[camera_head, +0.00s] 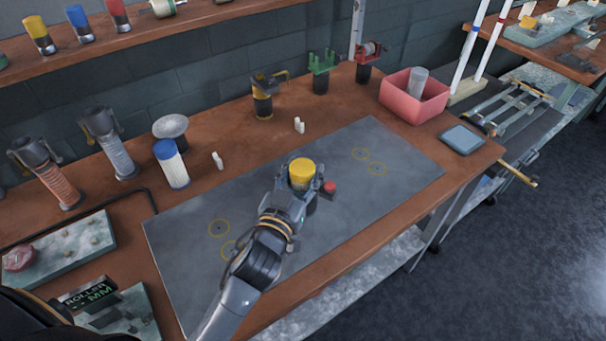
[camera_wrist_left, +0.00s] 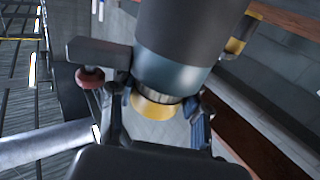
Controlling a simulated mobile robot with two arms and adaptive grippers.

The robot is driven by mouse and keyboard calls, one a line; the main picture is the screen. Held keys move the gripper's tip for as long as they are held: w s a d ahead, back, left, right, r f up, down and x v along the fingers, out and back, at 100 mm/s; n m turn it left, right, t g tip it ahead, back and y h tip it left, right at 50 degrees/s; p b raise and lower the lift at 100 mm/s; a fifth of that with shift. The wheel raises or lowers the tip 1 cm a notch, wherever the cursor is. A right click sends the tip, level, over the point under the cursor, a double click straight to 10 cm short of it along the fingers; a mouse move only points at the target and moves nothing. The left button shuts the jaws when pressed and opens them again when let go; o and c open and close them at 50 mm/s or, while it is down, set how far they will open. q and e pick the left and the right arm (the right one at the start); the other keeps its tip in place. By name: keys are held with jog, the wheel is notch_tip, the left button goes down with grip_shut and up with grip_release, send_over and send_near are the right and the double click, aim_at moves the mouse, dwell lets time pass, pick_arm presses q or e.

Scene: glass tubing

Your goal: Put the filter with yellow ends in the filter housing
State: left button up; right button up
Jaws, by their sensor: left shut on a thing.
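The yellow end of a filter (camera_head: 302,172) shows in the head view, pointing up above the grey mat. My left gripper (camera_head: 299,194) is shut around it just below that end; the gripper hides most of its body. The wrist view also shows yellow on the filter (camera_wrist_left: 155,107) between the fingers, under a large dark cylinder with a teal band. A red knob (camera_head: 330,187) is close to the gripper's right side. I cannot tell which fixture is the filter housing. My right gripper is not in view.
A yellow-banded fixture (camera_head: 262,98), green fixture (camera_head: 322,70) and pink bin (camera_head: 414,96) line the back. The mat's right part (camera_head: 400,165) is clear.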

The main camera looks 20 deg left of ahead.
pick_arm(q)
jog(key=shift+f, duration=0.1)
jog(key=o, duration=0.9)
jog(key=shift+c, duration=0.2)
jog(key=shift+s, duration=0.15)
jog(key=s+b, duration=0.2)
jog(key=s, duration=0.9)
jog(key=shift+s+a+b, duration=0.3)
jog(key=shift+s+b, duration=0.1)
